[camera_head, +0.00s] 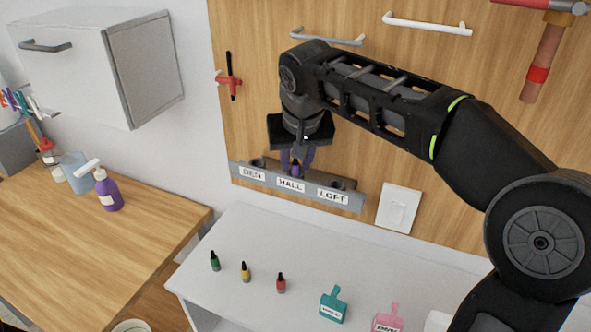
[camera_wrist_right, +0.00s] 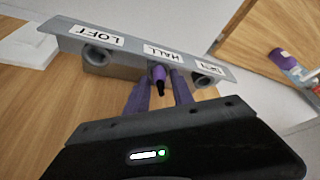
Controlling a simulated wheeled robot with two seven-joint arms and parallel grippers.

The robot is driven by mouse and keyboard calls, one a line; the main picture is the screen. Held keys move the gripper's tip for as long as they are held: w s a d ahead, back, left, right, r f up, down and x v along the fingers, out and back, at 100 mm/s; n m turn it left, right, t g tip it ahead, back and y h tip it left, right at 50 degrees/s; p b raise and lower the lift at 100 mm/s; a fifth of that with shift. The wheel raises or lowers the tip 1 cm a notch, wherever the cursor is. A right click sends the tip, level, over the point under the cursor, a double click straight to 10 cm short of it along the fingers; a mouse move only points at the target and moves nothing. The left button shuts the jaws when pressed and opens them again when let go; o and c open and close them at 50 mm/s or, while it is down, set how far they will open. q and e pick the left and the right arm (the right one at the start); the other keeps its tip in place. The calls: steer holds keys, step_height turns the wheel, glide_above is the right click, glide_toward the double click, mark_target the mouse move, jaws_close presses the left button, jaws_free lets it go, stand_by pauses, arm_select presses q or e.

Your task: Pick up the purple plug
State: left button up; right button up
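The purple plug (camera_head: 297,171) sits at the HALL place, the middle one, of a grey labelled rack (camera_head: 240,174) on the wooden wall panel. In the right wrist view the purple plug (camera_wrist_right: 158,74) shows with its dark tip pointing toward the camera. My right gripper (camera_head: 297,160) is at the rack. Its two purple-looking fingers (camera_wrist_right: 160,88) are spread to either side of the plug, with a gap visible on each side. How far they reach along the plug is hard to tell. My left gripper is not in view.
The rack's LOFT socket (camera_wrist_right: 96,55) and DEN socket (camera_wrist_right: 203,78) look empty. Handles and a switch plate (camera_head: 398,208) are on the panel.

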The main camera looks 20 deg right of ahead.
steer(key=shift+c, duration=0.4)
jaws_close()
